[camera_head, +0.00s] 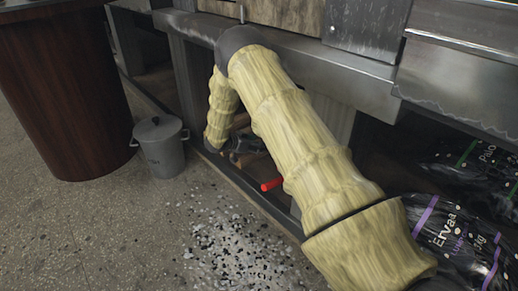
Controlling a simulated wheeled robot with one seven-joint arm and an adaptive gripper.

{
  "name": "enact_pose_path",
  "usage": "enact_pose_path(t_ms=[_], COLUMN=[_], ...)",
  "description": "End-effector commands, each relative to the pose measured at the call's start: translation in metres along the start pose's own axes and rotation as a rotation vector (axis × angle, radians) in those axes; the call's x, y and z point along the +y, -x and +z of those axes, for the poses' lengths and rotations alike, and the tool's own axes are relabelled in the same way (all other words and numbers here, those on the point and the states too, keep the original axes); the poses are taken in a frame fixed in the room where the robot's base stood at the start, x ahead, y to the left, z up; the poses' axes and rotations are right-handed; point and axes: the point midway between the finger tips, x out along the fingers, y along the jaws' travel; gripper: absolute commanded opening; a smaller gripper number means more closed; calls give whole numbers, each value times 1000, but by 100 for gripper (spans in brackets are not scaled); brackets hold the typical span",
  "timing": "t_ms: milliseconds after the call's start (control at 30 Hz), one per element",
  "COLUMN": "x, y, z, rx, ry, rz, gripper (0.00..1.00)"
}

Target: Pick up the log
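My arm, in a pale yellow cover, reaches down from the centre of the head view. Its end, my gripper (238,150), is a small dark shape low by the metal frame under the grill. Brown wood (255,164), apparently one or more logs, shows on the low shelf right beside and behind the gripper. The arm hides much of this wood. I cannot tell whether the gripper touches it, or whether its fingers are open or shut.
A grey lidded pot (160,147) stands on the floor left of the gripper, near a dark wooden barrel-like cylinder (64,95). A red rod-like object (272,184) sticks out beside the shelf. Black charcoal bags (455,232) lie at right. Black and white bits (235,250) cover the floor in front.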

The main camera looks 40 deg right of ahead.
Motion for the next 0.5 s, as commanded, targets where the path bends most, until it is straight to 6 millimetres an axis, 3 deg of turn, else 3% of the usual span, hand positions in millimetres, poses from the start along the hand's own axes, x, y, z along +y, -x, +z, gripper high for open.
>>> enact_pose_path(t_ms=[267, 500], x=[-1, -1], y=[1, 10], z=[-3, -18], rx=[1, 3], ry=[0, 0], rz=[-1, -1], gripper=[8, 8])
